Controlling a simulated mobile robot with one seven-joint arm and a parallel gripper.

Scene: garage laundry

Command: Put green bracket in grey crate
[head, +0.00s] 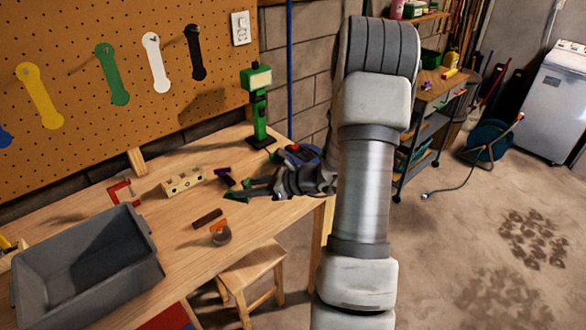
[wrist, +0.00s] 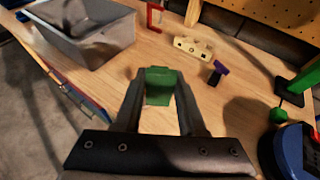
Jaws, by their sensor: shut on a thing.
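The green bracket (wrist: 160,84) is held between the two fingers of my gripper (wrist: 158,82) in the wrist view. In the head view my gripper (head: 236,190) reaches over the workbench from the right, with a bit of green at its tip; most of the bracket is hidden there. The grey crate (head: 112,288) stands at the left front of the bench, left of my gripper and apart from it. It also shows at the upper left of the wrist view (wrist: 105,48). The visible part of its inside looks empty.
A wooden block with holes (head: 183,182), a red bracket-like piece (head: 122,192), a dark brown bar (head: 207,219), an orange piece (head: 218,227) and a purple piece (wrist: 217,72) lie on the bench. A green lamp (head: 260,110) stands behind. A stool (head: 250,275) stands in front.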

